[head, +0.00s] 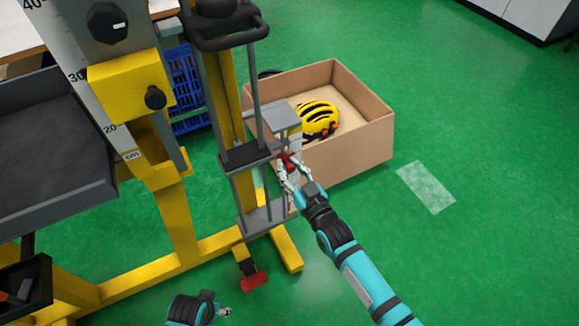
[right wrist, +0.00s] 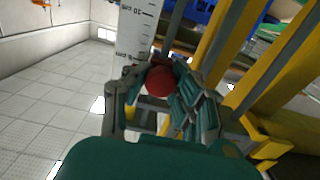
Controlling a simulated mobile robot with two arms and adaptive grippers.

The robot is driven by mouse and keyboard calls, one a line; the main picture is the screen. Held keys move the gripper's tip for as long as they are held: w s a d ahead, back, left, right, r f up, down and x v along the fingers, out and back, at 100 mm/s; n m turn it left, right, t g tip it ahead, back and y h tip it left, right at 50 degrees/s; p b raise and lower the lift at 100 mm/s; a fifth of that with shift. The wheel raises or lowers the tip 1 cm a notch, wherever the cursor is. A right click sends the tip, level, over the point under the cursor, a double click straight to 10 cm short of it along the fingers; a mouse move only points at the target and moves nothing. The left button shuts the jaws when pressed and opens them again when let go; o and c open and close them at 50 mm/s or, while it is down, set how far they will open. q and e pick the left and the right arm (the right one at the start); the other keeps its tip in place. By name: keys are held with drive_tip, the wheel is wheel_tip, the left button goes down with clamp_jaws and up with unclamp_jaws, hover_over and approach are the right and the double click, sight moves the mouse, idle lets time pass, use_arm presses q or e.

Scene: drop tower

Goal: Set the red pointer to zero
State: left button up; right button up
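The red pointer (head: 284,158) is a small red piece on the drop tower, beside a narrow white scale. In the right wrist view its round red knob (right wrist: 159,81) shows in front of the white scale (right wrist: 136,32), near the 10 mark. My right gripper (head: 293,174) reaches the tower from the lower right. In the right wrist view, the right gripper's fingers (right wrist: 158,88) stand apart on either side of the knob; I see no clear grip on it. The pointer's exact reading is hidden. My left gripper (head: 222,311) is low in the head view, its fingers barely visible.
The yellow and grey tower frame (head: 178,215) stands at the left, with a red foot pedal (head: 254,282) at its base. A cardboard box (head: 350,147) holding a yellow helmet (head: 317,119) stands behind my right gripper.

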drive_tip(key=o, duration=0.5)
drive_tip(key=shift+s, duration=0.1)
drive_tip(key=v, duration=1.2)
